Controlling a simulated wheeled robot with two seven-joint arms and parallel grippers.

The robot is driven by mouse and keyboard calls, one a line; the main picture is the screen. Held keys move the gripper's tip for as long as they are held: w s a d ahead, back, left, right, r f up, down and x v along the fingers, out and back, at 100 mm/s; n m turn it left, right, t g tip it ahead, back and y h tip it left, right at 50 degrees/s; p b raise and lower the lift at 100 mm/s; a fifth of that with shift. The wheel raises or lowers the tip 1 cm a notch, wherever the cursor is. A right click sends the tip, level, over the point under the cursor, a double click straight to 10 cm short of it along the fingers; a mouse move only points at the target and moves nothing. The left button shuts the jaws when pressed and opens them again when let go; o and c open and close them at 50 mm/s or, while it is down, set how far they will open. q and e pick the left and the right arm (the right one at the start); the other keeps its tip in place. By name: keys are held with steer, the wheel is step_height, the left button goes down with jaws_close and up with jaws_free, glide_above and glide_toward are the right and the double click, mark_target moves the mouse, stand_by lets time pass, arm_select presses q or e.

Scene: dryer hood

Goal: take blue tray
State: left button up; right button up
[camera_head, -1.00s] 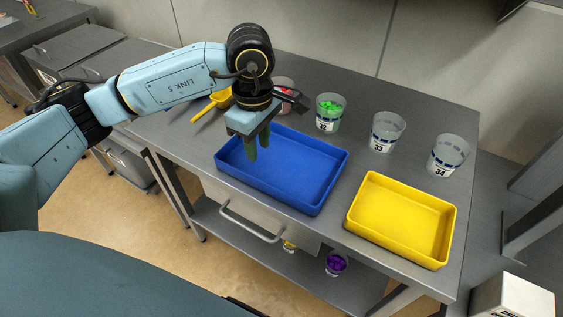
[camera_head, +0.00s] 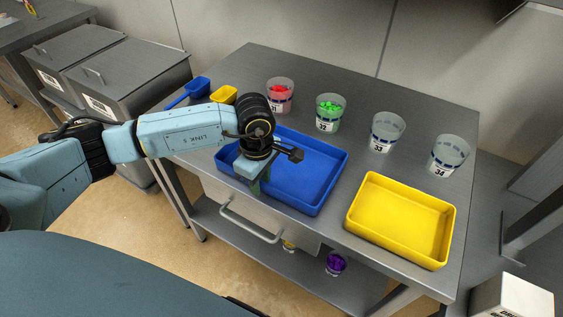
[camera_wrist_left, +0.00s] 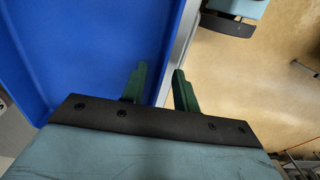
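The blue tray (camera_head: 305,178) lies on the grey table, left of a yellow tray, and looks empty. My left gripper (camera_head: 258,186) is at its front wall, pointing down, with part of that wall hidden behind the fingers and wrist. In the left wrist view the two green fingers (camera_wrist_left: 160,88) are apart. One finger is over the blue tray (camera_wrist_left: 75,50) and the other is beyond its edge, over the grey strip. I cannot tell whether either finger touches the wall. My right gripper is not in view.
The yellow tray (camera_head: 400,222) stands to the right. Clear cups stand along the back, one with red pieces (camera_head: 280,92), one with green pieces (camera_head: 330,108). A blue scoop (camera_head: 197,88) and a yellow scoop (camera_head: 224,94) lie at the back left. A drawer handle (camera_head: 250,222) is below.

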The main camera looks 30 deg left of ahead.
arm_select(q)
jaws_close()
steer(key=shift+r, duration=0.1)
stand_by(0.3)
